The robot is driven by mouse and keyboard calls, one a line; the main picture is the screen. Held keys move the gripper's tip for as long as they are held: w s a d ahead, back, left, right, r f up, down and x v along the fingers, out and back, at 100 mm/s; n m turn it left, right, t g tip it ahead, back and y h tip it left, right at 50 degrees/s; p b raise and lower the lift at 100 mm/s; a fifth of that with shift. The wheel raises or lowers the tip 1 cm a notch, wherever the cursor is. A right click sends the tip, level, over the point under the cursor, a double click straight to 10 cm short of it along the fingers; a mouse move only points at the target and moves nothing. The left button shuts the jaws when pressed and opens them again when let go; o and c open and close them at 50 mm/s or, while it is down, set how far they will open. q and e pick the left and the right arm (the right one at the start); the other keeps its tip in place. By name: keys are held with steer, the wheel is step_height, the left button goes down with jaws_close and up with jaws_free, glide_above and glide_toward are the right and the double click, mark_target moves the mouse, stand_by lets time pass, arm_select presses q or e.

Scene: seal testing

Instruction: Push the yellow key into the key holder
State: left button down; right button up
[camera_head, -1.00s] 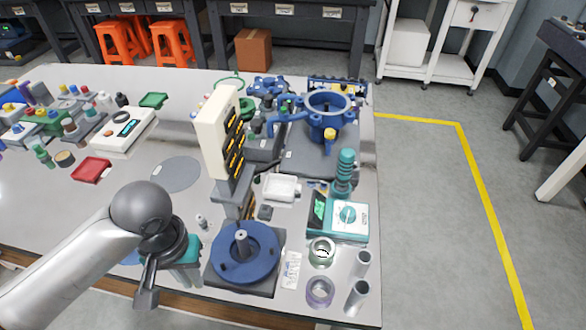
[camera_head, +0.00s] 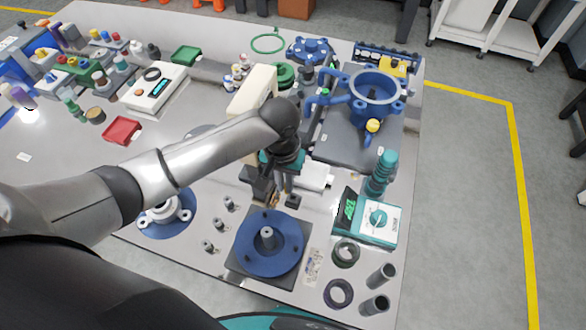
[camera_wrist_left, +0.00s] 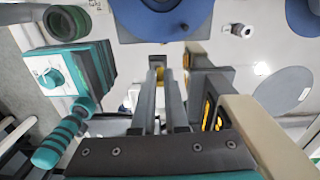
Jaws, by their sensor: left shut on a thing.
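My left gripper (camera_head: 274,202) points down just behind the blue round fixture, beside the cream tower (camera_head: 254,88). In the left wrist view its two dark fingers (camera_wrist_left: 163,74) are close together, shut on a small yellow piece (camera_wrist_left: 158,75), which looks like the yellow key. The key is mostly hidden by the fingers. The tower (camera_wrist_left: 268,128) stands at the right of the fingers in that view, with yellow-marked black units (camera_wrist_left: 209,106) and a grey bracket (camera_wrist_left: 209,57). I cannot tell which part is the key holder, or whether the key touches it. My right gripper is not in view.
The blue round fixture (camera_head: 287,246) stands in front of the gripper. A teal meter (camera_head: 366,217) stands to its right, with dark rings (camera_head: 338,293) and metal cylinders (camera_head: 381,277) nearby. A blue valve body (camera_head: 377,99) stands behind right. Small metal parts (camera_head: 229,204) lie left.

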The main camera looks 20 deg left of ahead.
arm_select(q)
steer(key=f+b, duration=0.1)
steer(key=f, duration=0.1)
steer(key=w+f+b, duration=0.1)
steer(key=f, duration=0.1)
steer(key=w+d+f+b, duration=0.1)
steer(key=f, duration=0.1)
steer(key=shift+w+b, duration=0.25)
steer(key=shift+b, duration=0.05)
steer(key=shift+r, duration=0.1)
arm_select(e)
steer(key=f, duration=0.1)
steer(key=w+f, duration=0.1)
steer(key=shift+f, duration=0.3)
arm_select(q)
steer(key=shift+s+p, duration=0.1)
steer(key=shift+p, duration=0.55)
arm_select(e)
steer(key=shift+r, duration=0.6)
arm_select(q)
steer(key=shift+f, duration=1)
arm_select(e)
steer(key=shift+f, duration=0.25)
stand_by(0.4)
arm_select(q)
steer(key=shift+f, duration=0.1)
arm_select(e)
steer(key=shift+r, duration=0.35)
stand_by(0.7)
